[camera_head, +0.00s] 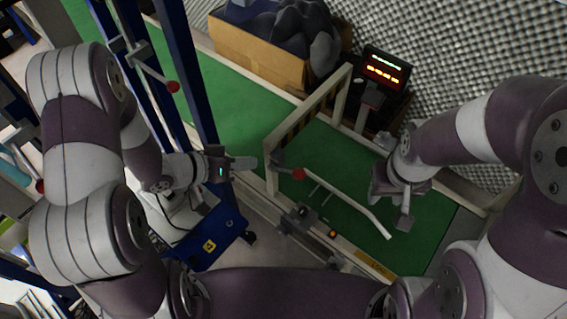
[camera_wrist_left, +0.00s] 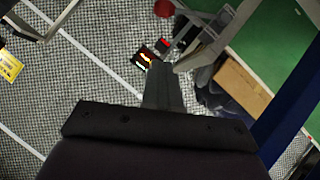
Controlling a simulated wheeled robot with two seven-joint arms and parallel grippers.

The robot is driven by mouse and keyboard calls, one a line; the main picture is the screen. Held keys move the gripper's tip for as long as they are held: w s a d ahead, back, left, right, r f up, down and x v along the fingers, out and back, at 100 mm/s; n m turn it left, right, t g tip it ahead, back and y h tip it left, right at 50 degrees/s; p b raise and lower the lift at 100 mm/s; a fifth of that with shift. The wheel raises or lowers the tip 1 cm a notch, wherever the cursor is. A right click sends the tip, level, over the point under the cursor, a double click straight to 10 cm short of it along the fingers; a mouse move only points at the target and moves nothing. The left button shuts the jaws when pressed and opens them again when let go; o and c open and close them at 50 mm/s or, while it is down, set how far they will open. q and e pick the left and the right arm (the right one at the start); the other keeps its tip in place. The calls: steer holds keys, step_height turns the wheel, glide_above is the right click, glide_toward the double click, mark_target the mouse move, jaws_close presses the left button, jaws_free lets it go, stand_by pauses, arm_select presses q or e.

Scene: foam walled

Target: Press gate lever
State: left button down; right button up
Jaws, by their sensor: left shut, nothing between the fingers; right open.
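The gate lever ends in a red ball (camera_head: 299,174), beside a pale gate frame (camera_head: 270,160) that stands across the green conveyor (camera_head: 335,150). The left wrist view also shows a red ball (camera_wrist_left: 163,8) at its top edge, beyond the fingertips. My left gripper (camera_head: 250,163) is shut and empty, its fingers pointing right, left of the red ball with a visible gap. Its closed fingers also show in the left wrist view (camera_wrist_left: 161,70). My right gripper (camera_head: 392,208) is open over the conveyor, right of the lever; its fingertips are partly hard to make out.
A cardboard box (camera_head: 245,55) of dark lumps stands behind the conveyor. A lit display (camera_head: 385,68) stands at the back right. Blue posts (camera_head: 180,60) rise near my left arm, with another red-ball lever (camera_head: 173,87). A pale bent bar (camera_head: 365,210) lies between my grippers.

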arm_select(q)
steer(key=s+f+b+x, duration=0.1)
steer(key=s+f+x, duration=0.1)
steer(key=x, duration=1)
steer(key=shift+w+d+b, duration=0.2)
steer(key=shift+d+b, duration=0.1)
steer(key=shift+b, duration=0.1)
steer(key=shift+f, duration=0.15)
